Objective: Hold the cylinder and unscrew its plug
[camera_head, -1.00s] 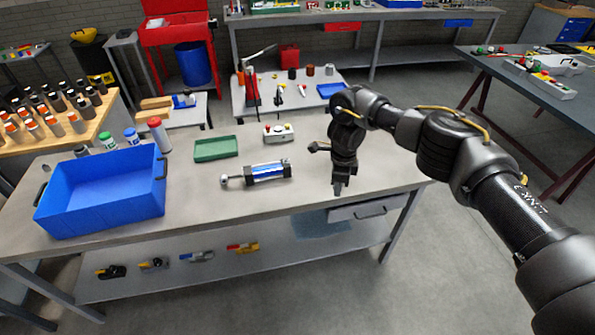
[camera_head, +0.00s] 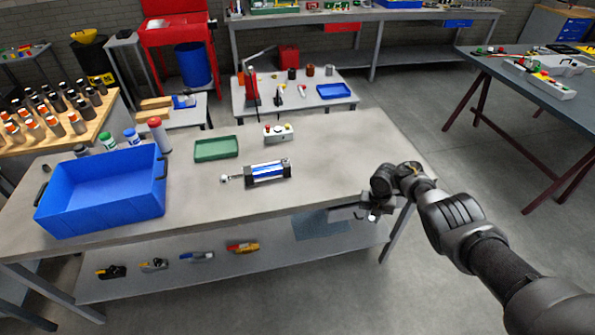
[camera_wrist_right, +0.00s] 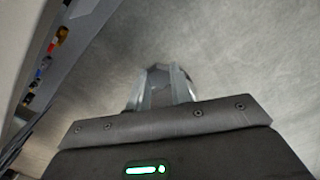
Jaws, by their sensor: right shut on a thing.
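The cylinder (camera_head: 268,173) lies on the grey workbench, with blue-and-silver sides, dark end blocks and a rod with a round end pointing left. No gripper touches it. My right gripper (camera_head: 371,217) is out past the bench's right front edge, well to the right of the cylinder. In the right wrist view its fingers (camera_wrist_right: 160,92) are shut on a small grey, faceted piece that looks like the plug (camera_wrist_right: 158,73); the floor is behind it. The plug is too small to make out clearly in the head view. My left gripper is not in view.
A blue bin (camera_head: 105,195) stands on the bench's left, a green tray (camera_head: 216,148) behind the cylinder, and a small box with buttons (camera_head: 278,132) near it. Bottles stand behind the bin. The bench's right part is clear. Several tools lie on the shelf below.

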